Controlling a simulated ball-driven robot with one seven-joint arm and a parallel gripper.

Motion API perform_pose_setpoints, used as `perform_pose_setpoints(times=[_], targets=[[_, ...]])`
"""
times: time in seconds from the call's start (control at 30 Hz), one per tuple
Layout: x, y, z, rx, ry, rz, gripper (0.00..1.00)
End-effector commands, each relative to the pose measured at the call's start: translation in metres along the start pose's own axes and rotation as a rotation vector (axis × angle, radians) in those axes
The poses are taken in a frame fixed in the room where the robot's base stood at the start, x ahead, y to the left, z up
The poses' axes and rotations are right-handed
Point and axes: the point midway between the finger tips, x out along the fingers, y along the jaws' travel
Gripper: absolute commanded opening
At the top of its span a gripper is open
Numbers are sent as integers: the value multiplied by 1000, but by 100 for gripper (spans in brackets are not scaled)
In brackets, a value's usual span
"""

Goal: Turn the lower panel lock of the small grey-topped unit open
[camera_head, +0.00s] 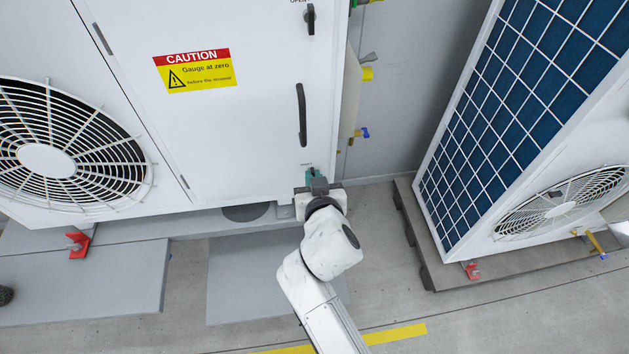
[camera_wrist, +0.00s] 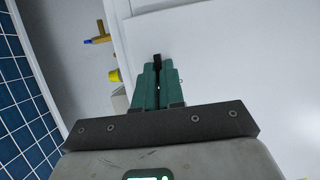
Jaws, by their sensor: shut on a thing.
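A white unit (camera_head: 240,130) with a front panel fills the upper left of the head view. Its top is out of view. My gripper (camera_head: 312,176) is at the panel's lower right corner. In the wrist view its green fingers (camera_wrist: 158,82) are shut on the small black lower panel lock (camera_wrist: 157,58), whose tip shows between them. In the head view that lock is hidden behind the gripper. A black upper lock (camera_head: 310,18) sits near the panel's top right, under an "OPEN" mark, and a black bar handle (camera_head: 301,115) is between them.
A yellow caution label (camera_head: 195,71) and a round fan grille (camera_head: 60,150) are on the unit's front. Yellow and blue valve handles (camera_head: 362,132) stick out at its right side. A second unit with blue fins (camera_head: 520,100) stands right on a dark pallet (camera_head: 412,230). Floor between is clear.

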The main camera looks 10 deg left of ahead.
Motion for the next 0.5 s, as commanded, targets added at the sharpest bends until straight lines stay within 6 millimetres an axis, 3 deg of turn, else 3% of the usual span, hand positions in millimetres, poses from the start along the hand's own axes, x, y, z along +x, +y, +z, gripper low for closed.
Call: perform_pose_setpoints(times=[0.5], targets=[[0, 0, 2, -31, -4, 13, 0]])
